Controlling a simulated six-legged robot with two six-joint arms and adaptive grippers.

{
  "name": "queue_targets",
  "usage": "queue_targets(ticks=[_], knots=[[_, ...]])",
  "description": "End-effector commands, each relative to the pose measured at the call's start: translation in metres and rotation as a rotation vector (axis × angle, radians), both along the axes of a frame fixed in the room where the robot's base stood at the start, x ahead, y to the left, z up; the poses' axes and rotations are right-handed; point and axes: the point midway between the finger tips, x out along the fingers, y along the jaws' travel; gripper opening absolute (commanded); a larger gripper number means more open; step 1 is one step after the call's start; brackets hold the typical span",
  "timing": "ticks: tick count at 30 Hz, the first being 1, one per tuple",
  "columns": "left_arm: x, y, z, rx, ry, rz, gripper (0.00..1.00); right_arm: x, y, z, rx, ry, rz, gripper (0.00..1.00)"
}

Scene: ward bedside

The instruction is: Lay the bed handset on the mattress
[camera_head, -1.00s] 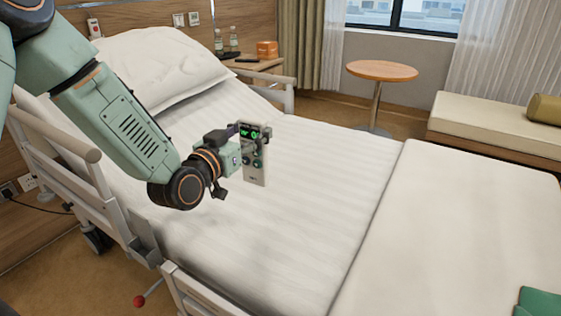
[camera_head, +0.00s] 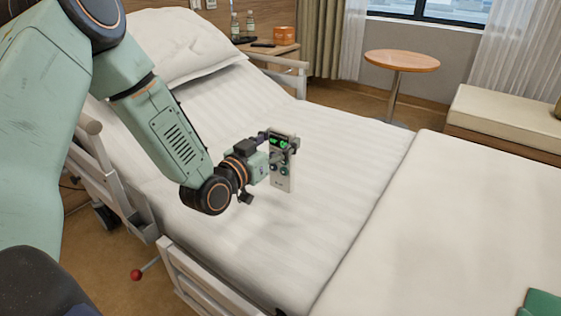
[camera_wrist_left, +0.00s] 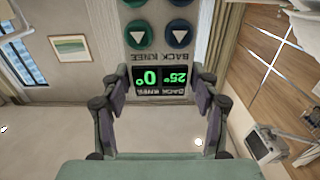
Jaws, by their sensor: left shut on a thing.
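The bed handset (camera_head: 281,172) is a pale upright panel with a dark green-lit display and round buttons. My left gripper (camera_head: 283,146) is shut on it near its display end and holds it over the mattress (camera_head: 340,165). Whether its lower end touches the sheet I cannot tell. In the left wrist view the handset (camera_wrist_left: 160,55) sits between the fingers of the left gripper (camera_wrist_left: 160,92), its display reading 0° and 25° upside down. My right gripper is not in view.
A pillow (camera_head: 185,45) lies at the bed's head. A folded cover (camera_head: 450,220) spreads over the right part. Side rails (camera_head: 110,185) line the near edge. A bedside cabinet (camera_head: 272,52) with bottles and an orange box stands behind. The sheet around the handset is clear.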

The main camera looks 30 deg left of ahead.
Motion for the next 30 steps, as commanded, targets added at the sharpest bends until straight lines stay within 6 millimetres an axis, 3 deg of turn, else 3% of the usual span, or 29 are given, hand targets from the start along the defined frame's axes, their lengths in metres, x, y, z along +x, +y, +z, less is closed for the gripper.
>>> queue_targets(ticks=[5,12,24,25,30], knots=[[0.001,-0.002,-0.011,0.001,-0.003,-0.001,0.05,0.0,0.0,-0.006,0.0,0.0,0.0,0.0],[0.003,-0.004,-0.042,0.002,-0.002,-0.003,0.05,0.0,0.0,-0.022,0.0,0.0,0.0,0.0],[0.003,-0.006,-0.045,0.001,-0.002,-0.003,0.05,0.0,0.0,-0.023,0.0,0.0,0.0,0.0],[0.003,-0.006,-0.045,0.0,-0.001,-0.003,0.63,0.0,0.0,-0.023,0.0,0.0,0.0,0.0],[0.003,-0.006,-0.045,0.0,-0.001,-0.003,0.78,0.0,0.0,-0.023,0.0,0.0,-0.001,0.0]])
